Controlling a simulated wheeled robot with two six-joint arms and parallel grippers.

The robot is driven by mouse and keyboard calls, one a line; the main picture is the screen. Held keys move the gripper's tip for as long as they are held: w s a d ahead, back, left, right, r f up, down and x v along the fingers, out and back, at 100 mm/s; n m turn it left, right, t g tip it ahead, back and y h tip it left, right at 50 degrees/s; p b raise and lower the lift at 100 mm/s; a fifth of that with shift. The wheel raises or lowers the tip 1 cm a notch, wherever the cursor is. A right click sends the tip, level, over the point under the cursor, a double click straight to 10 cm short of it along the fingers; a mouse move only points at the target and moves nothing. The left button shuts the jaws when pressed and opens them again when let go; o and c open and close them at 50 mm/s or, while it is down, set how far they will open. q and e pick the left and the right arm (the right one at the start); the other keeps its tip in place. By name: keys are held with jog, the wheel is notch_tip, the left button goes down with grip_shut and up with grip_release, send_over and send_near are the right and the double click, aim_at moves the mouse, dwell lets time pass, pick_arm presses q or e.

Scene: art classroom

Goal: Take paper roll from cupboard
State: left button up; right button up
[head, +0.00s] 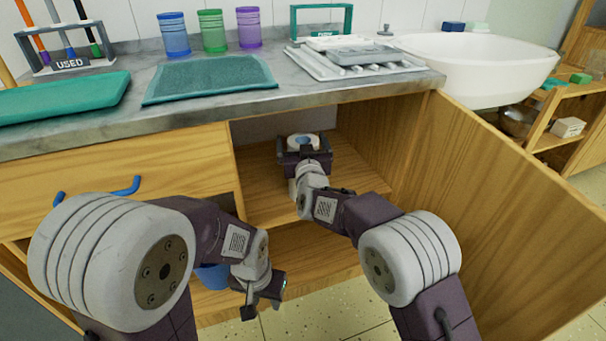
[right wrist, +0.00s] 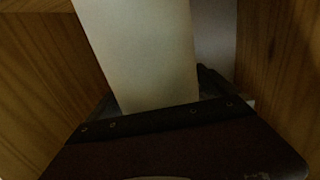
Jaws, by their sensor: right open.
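The paper roll (head: 293,138) stands upright inside the open cupboard, its white top with a bluish centre showing in the head view. In the right wrist view the roll (right wrist: 140,50) is a tall pale shape just beyond my gripper. My right gripper (head: 303,147) is open inside the cupboard, with its fingers on either side of the roll; whether they touch it I cannot tell. The lower part of the roll is hidden by the gripper. The cupboard (head: 262,198) is wooden. My left gripper (head: 265,299) hangs low in front of it, open and empty.
The cupboard door (head: 510,200) stands open on the right. The countertop (head: 290,95) is above the opening and holds cups, a teal towel (head: 210,78), a tray (head: 355,60) and a sink (head: 480,65). A blue container (head: 212,277) is partly visible below.

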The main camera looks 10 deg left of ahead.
jog(key=c, duration=2.1)
jog(key=shift+o, duration=0.2)
jog(key=shift+r, duration=0.1)
